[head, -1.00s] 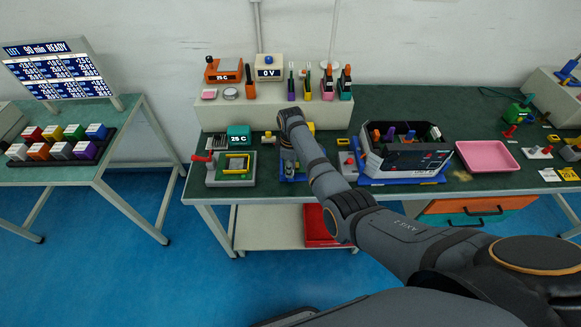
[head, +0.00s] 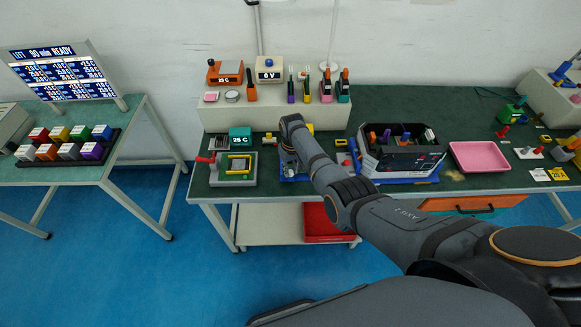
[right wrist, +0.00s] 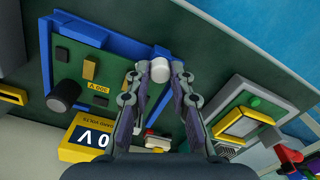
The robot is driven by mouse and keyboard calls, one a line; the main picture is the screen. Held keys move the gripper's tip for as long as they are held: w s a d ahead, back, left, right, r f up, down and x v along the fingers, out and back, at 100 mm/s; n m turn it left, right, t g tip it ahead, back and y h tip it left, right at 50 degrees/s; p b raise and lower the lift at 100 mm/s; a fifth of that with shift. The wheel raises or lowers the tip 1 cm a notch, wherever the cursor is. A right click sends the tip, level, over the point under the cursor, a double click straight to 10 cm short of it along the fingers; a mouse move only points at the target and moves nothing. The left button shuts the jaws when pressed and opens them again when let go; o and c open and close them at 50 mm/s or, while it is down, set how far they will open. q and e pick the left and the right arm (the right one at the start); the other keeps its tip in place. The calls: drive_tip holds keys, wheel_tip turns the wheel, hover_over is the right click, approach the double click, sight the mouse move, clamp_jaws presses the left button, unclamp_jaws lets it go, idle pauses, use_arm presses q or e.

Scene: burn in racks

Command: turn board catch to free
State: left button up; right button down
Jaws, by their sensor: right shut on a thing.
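In the right wrist view, a green board (right wrist: 112,75) with a black knob and a "300 V" label sits in a blue frame (right wrist: 112,30). A pale round catch knob (right wrist: 160,70) stands at the frame's near right edge. My right gripper (right wrist: 160,76) is shut on this knob, one finger on each side. The catch's lower part is mostly hidden, so I cannot tell its exact turn. In the head view, my right arm covers most of the blue frame and the gripper at the bench. My left gripper is not in view.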

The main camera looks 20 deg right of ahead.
sight(292, 171)
drive_tip(key=m+p, duration=0.1)
drive_tip(key=m, duration=0.5)
drive_tip(key=shift+m, duration=0.3)
idle(0.4)
drive_tip(key=c, duration=1.2)
unclamp_jaws()
drive_tip(key=shift+o, duration=0.2)
drive_tip(key=shift+r, duration=0.15)
wheel_tip(292, 171, up, 12)
drive_tip(key=shift+d, duration=0.2)
drive_tip(key=shift+s, duration=0.1)
